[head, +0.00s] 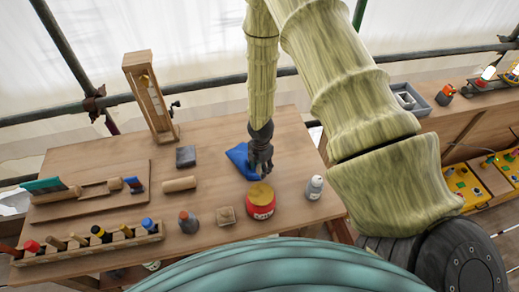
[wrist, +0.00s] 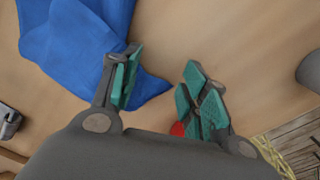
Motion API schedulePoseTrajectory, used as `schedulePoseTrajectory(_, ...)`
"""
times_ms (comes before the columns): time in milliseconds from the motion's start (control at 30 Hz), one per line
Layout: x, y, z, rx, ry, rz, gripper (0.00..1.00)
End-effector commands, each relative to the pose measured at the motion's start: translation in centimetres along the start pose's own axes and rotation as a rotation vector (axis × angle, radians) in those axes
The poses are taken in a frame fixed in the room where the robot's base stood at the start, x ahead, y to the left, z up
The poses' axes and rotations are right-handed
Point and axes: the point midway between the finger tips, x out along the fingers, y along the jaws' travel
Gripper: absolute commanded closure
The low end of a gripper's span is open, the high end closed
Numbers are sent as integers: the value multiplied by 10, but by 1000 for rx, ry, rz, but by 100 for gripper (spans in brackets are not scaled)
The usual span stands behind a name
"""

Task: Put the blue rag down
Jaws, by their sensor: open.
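The blue rag (head: 237,158) lies spread on the wooden table, partly hidden behind my gripper in the head view. In the wrist view the blue rag (wrist: 75,45) lies at the upper left, with one edge passing beneath the left finger. My gripper (head: 261,168) is low over the table at the rag's right side. Nothing is held between the fingers. I cannot tell whether the left finger touches the rag.
The wooden table (head: 110,218) also holds a red jar (head: 260,200) just in front of my gripper and a white bottle (head: 315,187) to its right. A wooden cylinder (head: 179,184) and a dark block (head: 186,156) lie left of the rag. A tool rack (head: 95,245) lines the front left.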

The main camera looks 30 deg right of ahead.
Motion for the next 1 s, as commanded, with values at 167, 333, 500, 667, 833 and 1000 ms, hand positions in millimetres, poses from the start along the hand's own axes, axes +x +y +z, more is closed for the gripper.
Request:
schedulePoseTrajectory(167, -1, 0, 0, 0, 0, 0, 55)
schedulePoseTrajectory(333, -10, -2, -2, -1, 0, 0, 55)
schedulePoseTrajectory(500, -22, -6, -6, 0, 0, 1, 55)
schedulePoseTrajectory(667, -31, -9, -8, 1, 0, 0, 55)
schedulePoseTrajectory(833, -46, -13, -12, 0, 0, 1, 55)
schedulePoseTrajectory(1000, -70, -20, -20, -1, 0, 2, 55)
